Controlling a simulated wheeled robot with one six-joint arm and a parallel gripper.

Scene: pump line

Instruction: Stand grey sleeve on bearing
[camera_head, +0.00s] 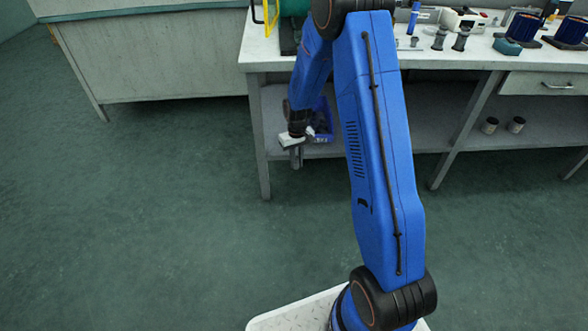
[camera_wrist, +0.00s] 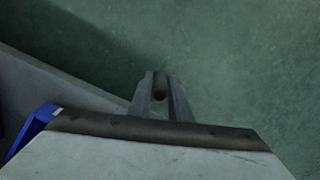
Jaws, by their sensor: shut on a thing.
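My gripper (camera_head: 297,158) points down in front of the workbench, beside its lower left shelf. In the wrist view its two fingers (camera_wrist: 160,92) are shut on a small, dark grey-brown cylindrical thing (camera_wrist: 160,90), seen nearly end-on. It looks like the grey sleeve, but the colour is hard to tell in the shade. Below it is only green floor. On the bench top stand two grey, flanged upright parts (camera_head: 440,38) (camera_head: 461,39). I cannot tell for sure which thing is the bearing.
The workbench (camera_head: 430,57) also carries blue-topped motors (camera_head: 524,27), a teal part (camera_head: 507,46) and a green thing (camera_head: 293,8) at the left. A blue bin (camera_head: 325,125) and two cans (camera_head: 490,125) are on the lower shelf. The floor in front is clear.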

